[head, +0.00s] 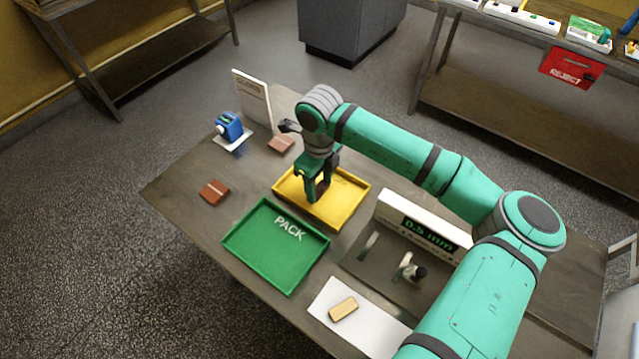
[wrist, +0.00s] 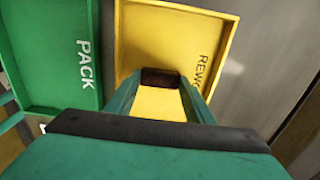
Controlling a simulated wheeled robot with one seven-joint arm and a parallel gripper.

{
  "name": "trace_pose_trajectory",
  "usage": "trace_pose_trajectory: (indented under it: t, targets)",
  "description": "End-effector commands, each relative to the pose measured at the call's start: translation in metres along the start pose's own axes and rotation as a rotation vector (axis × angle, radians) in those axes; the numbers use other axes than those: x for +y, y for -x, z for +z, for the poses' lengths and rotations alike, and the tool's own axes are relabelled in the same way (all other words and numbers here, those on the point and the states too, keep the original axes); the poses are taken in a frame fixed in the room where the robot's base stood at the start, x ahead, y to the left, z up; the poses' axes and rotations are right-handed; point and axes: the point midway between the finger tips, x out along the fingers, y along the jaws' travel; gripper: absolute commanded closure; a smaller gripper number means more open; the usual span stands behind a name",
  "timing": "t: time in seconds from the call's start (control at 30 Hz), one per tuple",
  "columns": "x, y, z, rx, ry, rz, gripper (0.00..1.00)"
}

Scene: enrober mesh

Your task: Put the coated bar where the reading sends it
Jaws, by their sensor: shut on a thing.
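My gripper (head: 318,192) points down over the yellow tray (head: 347,210), shut on a dark brown coated bar (wrist: 160,77). In the wrist view the bar sits between the fingertips, with yellow tray floor around it; I cannot tell whether it touches the floor. The yellow tray's lettering is partly hidden and starts "REW" in the wrist view (wrist: 226,50). The green PACK tray (head: 262,262) is empty beside it. The gauge display (head: 428,233) shows green digits that look like 0.5 mm. A red REJECT container (head: 571,67) is at the far right table.
A tan bar (head: 343,308) lies on a white mat (head: 370,333). A blue device (head: 228,127) and a white upright card (head: 252,97) stand at the back left. Small metal posts (head: 410,267) stand before the display.

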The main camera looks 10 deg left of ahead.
Motion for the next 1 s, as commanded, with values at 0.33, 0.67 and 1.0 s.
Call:
trace_pose_trajectory:
  t: [0.33, 0.67, 1.0]
  targets:
    - [0.0, -0.002, 0.0, 0.0, -0.001, 0.0, 0.34]
    - [-0.001, 0.001, -0.002, -0.001, -0.003, 0.0, 0.34]
    - [-0.001, 0.053, 0.0, 0.0, 0.001, -0.005, 0.34]
